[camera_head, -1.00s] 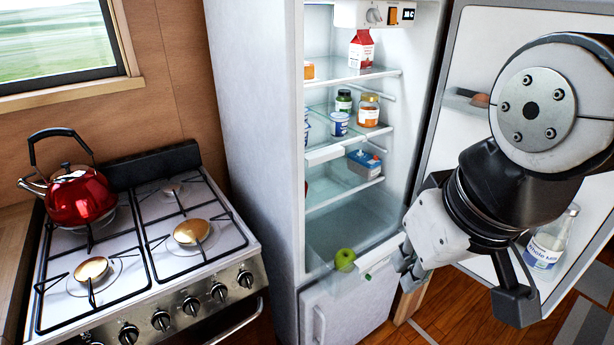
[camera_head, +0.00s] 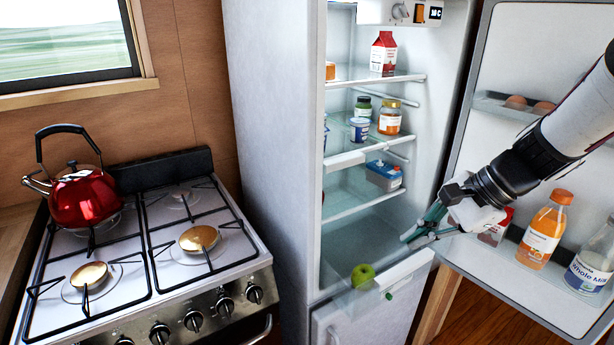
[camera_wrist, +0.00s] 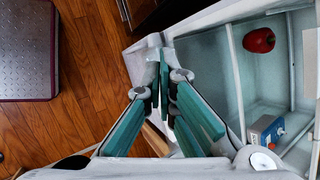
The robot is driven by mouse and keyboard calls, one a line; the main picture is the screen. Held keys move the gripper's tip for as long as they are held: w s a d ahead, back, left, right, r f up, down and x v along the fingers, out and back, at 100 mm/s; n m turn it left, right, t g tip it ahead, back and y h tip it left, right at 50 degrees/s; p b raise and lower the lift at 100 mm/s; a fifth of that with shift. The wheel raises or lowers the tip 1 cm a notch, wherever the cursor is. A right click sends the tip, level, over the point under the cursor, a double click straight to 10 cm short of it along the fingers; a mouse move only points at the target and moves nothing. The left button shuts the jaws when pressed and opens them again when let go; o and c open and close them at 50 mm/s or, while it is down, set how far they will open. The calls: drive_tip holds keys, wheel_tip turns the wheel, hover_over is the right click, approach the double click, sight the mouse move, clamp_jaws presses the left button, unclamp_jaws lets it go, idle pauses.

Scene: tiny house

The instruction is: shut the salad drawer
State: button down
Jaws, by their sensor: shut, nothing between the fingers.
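The salad drawer (camera_head: 404,272) is the clear bin with a white front rim at the bottom of the open fridge. It appears to stick out a little at the front; how far is hard to tell. A green apple (camera_head: 363,276) lies in it, near the front. My gripper (camera_head: 406,239) is shut and empty, above the right part of the drawer by the fridge opening, its fingers pointing left. In the wrist view the closed fingertips (camera_wrist: 159,60) are beside a white edge; contact cannot be told.
The fridge door (camera_head: 500,150) stands open at right, holding an orange juice bottle (camera_head: 545,230) and a milk bottle (camera_head: 592,262). Shelves above hold jars and a red carton (camera_head: 384,53). A red pepper (camera_wrist: 258,40) shows inside the fridge. The stove (camera_head: 150,255) is at left.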

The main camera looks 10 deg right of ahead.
drive_tip(key=w+d+f+m+t+h+b, duration=0.25)
drive_tip(key=d+f+m+t+b, duration=0.2)
drive_tip(key=d+f+m, duration=1.5)
drive_tip(key=shift+w+d+f+n+b, duration=0.25)
drive_tip(key=shift+w+f+n, duration=0.4)
drive_tip(key=shift+w+f, duration=1)
drive_tip(key=shift+w+d+f+n+b, duration=0.15)
drive_tip(key=shift+w+f+n, duration=0.7)
drive_tip(key=shift+w, duration=1.3)
drive_tip(key=shift+w+d+f+n+b, duration=0.15)
drive_tip(key=shift+w+d+f+n, duration=0.25)
drive_tip(key=shift+w+f, duration=1.3)
drive_tip(key=shift+w+a+r+y, duration=0.15)
drive_tip(key=shift+w+r+y, duration=0.05)
drive_tip(key=shift+w+y, duration=0.05)
drive_tip(key=b, duration=0.4)
hover_over(380, 241)
drive_tip(key=shift+s, duration=0.1)
drive_tip(key=shift+a+r, duration=0.1)
